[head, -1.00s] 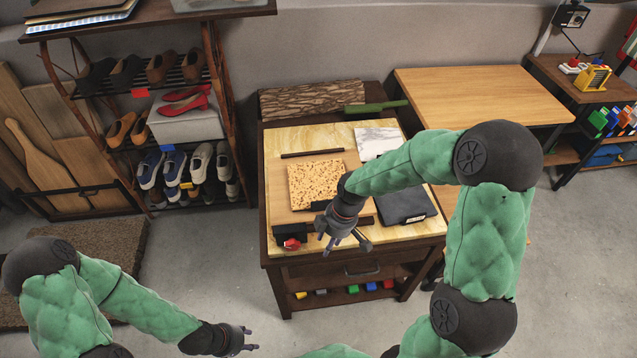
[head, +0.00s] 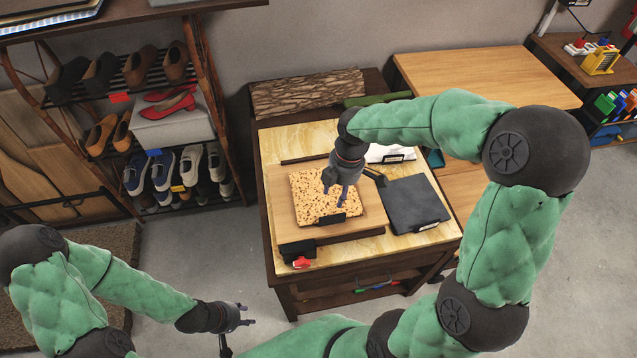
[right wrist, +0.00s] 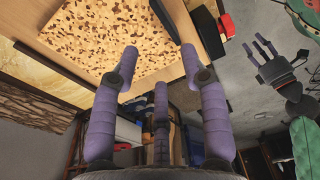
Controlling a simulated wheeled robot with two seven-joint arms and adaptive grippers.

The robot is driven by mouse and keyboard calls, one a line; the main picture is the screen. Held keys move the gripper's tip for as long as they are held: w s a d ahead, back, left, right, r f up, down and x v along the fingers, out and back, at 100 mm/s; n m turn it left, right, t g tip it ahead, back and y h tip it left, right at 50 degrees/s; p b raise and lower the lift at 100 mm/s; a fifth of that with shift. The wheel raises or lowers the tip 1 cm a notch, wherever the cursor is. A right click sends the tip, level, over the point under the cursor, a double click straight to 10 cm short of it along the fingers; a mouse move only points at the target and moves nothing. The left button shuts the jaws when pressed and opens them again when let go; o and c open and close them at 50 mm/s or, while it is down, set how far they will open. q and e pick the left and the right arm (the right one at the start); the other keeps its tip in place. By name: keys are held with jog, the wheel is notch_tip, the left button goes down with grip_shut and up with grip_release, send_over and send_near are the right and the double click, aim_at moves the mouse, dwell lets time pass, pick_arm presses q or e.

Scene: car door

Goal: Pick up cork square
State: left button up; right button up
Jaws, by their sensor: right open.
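The cork square (head: 312,203) is speckled tan and brown. It lies flat on a wooden board (head: 281,222) on the small cabinet table. My right gripper (head: 338,196) is over the square's right part, pointing down, open and empty. It hides some of the square, and I cannot tell the exact gap. In the right wrist view, the spread purple fingers of this gripper (right wrist: 160,66) have the cork square (right wrist: 120,38) beyond them. My left gripper (head: 240,326) is low at the front, away from the table, with fingers spread and nothing in them.
A dark grey slab (head: 412,204) lies right of the board. A white piece (head: 385,153) is behind it. A black clamp-like part with a red piece (head: 301,262) sits at the board's front corner. A bark-textured block (head: 305,93) lies at the back. A shoe rack (head: 160,110) stands left.

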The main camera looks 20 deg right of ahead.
jog(key=f, duration=0.1)
jog(key=f+b, duration=0.1)
jog(key=f, duration=0.3)
jog(key=shift+a+b, duration=0.25)
jog(key=shift+b, duration=0.15)
jog(key=shift+f, duration=0.3)
jog(key=shift+s+a+f+b, duration=0.1)
jog(key=shift+a+f+b, duration=0.05)
jog(key=shift+f+b, duration=0.25)
jog(key=f, duration=0.1)
jog(key=f+b, duration=0.1)
jog(key=f, duration=0.1)
jog(key=f+b, duration=0.1)
jog(key=shift+s+a+f, duration=0.15)
jog(key=shift+a, duration=0.15)
grip_shut()
